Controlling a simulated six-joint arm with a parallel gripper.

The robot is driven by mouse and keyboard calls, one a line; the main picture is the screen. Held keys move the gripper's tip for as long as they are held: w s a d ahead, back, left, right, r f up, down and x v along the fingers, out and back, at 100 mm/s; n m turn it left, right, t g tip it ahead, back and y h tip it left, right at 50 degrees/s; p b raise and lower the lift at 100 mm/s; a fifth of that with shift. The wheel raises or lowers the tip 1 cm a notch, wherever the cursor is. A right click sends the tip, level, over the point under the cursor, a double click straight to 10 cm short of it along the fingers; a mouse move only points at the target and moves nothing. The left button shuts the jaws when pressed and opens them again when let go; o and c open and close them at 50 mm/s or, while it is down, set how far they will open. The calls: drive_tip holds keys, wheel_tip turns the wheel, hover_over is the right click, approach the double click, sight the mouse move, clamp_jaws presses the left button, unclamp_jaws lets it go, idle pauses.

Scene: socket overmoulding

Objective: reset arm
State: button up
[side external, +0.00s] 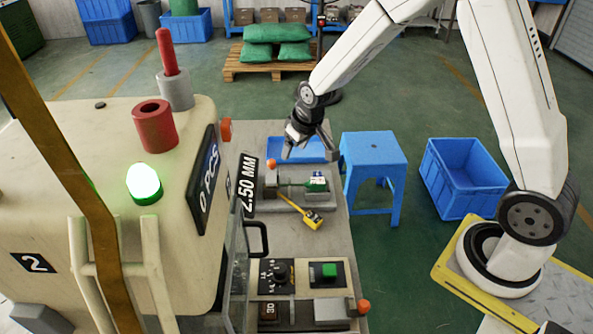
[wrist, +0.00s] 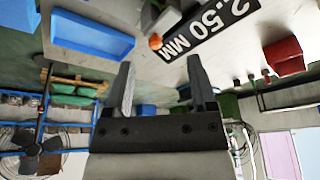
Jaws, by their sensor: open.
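My gripper (side external: 308,143) is above the work table, over the blue tray (side external: 303,150), which it partly covers in the side external view. In the wrist view my gripper (wrist: 160,90) shows two dark fingers spread apart with nothing between them. The blue tray also shows at the upper left of the wrist view (wrist: 92,36).
The grey table (side external: 328,228) carries a small fixture (side external: 290,186), a yellow tool (side external: 312,217) and a button panel (side external: 328,274). A cream machine (side external: 110,190) with a lit green lamp (side external: 143,182) stands left. A blue stool (side external: 373,160) and blue crate (side external: 462,178) stand right.

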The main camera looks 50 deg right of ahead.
drive_tip(key=s+r, duration=0.1)
drive_tip(key=s, duration=0.8)
drive_tip(key=s+a+r+g, duration=0.1)
drive_tip(key=s+r, duration=0.1)
drive_tip(key=s, duration=0.8)
drive_tip(key=shift+a+r, duration=0.25)
drive_tip(key=shift+a, duration=0.05)
drive_tip(key=shift+w, duration=0.15)
drive_tip(key=t, duration=0.2)
approach(271, 160)
drive_tip(key=x, duration=0.2)
drive_tip(key=shift+w+f, duration=0.15)
drive_tip(key=shift+f, duration=0.1)
drive_tip(key=shift+x, duration=3.75)
